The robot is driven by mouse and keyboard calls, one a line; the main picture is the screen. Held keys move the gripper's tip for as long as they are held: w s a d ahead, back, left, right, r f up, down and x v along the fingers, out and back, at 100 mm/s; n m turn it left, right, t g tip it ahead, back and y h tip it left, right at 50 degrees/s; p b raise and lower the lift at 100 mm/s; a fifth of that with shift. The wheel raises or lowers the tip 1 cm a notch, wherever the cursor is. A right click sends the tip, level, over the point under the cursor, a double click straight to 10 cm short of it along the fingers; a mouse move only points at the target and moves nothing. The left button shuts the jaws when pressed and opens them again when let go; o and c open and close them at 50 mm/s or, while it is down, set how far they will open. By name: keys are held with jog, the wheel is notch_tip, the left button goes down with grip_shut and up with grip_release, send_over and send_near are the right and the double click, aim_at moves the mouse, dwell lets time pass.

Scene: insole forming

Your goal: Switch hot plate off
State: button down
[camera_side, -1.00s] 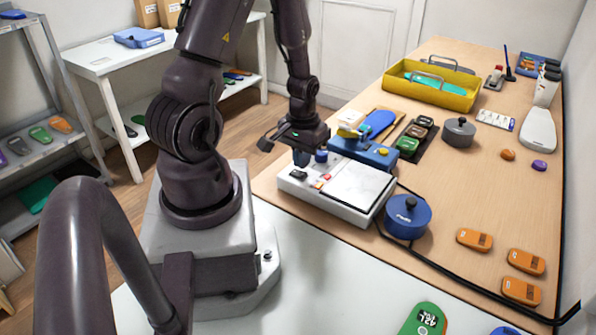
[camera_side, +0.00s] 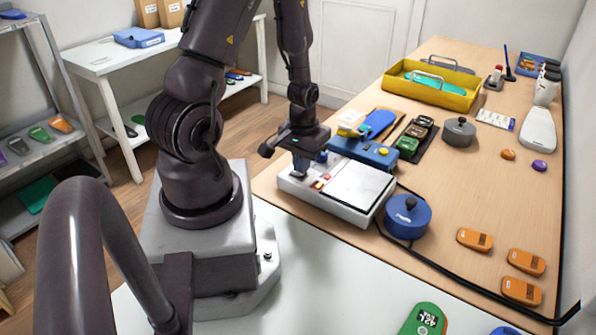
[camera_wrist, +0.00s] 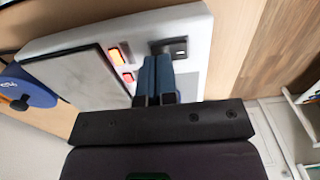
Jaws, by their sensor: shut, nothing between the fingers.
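The hot plate (camera_side: 352,208) is a white box with a flat pale heating surface at the wooden table's near left corner. In the wrist view, an orange-red rocker switch (camera_wrist: 117,54) glows lit on its control strip. A smaller red button (camera_wrist: 128,77) sits beside it, and a black control (camera_wrist: 178,46) is near the end. My gripper (camera_wrist: 156,60) is shut and empty. Its blue fingers point at the control strip, close to the black control and to the right of the lit switch. In the side view, my gripper (camera_side: 300,170) hides part of the strip; contact cannot be told.
A blue lidded pot (camera_side: 408,222) stands right of the hot plate, and a blue device (camera_side: 365,150) sits just behind it. A black cable (camera_side: 425,260) runs along the table.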

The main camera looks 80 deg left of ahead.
jog(key=shift+f, duration=0.5)
jog(key=shift+r, duration=3.55)
jog(key=shift+s+d, duration=0.1)
jog(key=shift+s, duration=0.05)
jog(key=d+r+m+t, duration=0.2)
jog(key=d+r+m, duration=0.2)
jog(key=d+r, duration=0.5)
jog(key=d+r+m+t, duration=0.3)
jog(key=d+r+m, duration=0.2)
jog(key=r, duration=0.8)
jog(key=d, duration=0.3)
jog(key=shift+w+d+r+t, duration=0.2)
jog(key=shift+d+r+t, duration=0.1)
jog(key=shift+d+r, duration=0.1)
